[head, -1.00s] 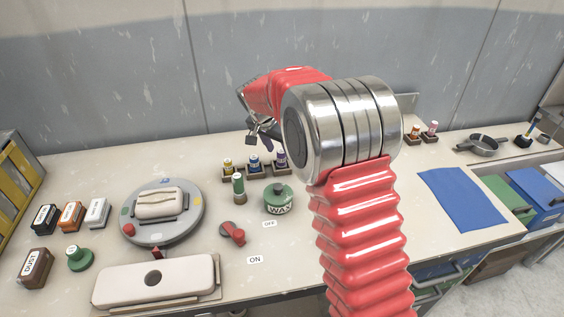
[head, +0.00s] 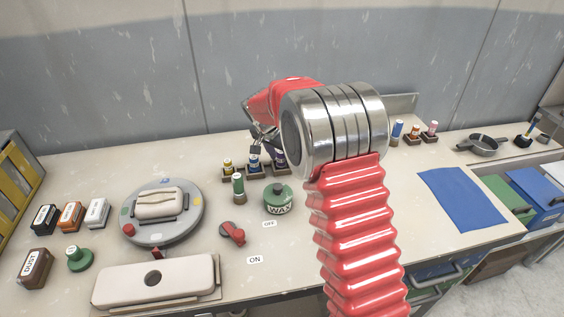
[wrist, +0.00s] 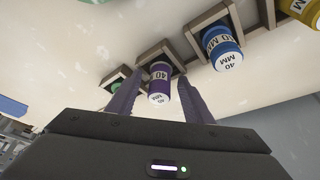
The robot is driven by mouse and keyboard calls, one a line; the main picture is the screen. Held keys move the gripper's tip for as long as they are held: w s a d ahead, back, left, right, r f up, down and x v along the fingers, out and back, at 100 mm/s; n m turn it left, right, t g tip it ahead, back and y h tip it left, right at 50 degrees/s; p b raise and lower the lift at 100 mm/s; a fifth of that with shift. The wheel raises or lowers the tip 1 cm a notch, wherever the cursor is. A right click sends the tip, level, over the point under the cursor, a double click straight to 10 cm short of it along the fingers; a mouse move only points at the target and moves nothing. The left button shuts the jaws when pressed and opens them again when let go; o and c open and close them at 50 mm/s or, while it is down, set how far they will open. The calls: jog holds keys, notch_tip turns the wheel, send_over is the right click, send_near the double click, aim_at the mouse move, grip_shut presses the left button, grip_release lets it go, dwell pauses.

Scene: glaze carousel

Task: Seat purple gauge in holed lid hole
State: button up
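The purple gauge (wrist: 160,82), a small cylinder with a white "40 MM" label, sits in a dark square holder in the wrist view. In the head view it (head: 280,158) is at the right end of a short row, partly behind my arm. My gripper (wrist: 158,90) is open, one finger on each side of the gauge, with gaps visible between. In the head view my gripper (head: 262,146) hangs above the row. The holed lid (head: 195,276) is a long pale slab at the front left; its round hole is empty.
Blue (wrist: 222,47) and yellow (wrist: 303,8) gauges stand in holders beside the purple one. A green wax pot (head: 277,199), green cylinder (head: 238,187) and round turntable (head: 190,226) are nearby. A blue mat (head: 462,198) lies right. The bench's front middle is mostly clear.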

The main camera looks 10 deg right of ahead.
jog(key=c, duration=1.1)
jog(key=shift+r, duration=0.15)
jog(key=shift+c, duration=0.2)
notch_tip(320, 180, up, 10)
jog(key=shift+f, duration=0.1)
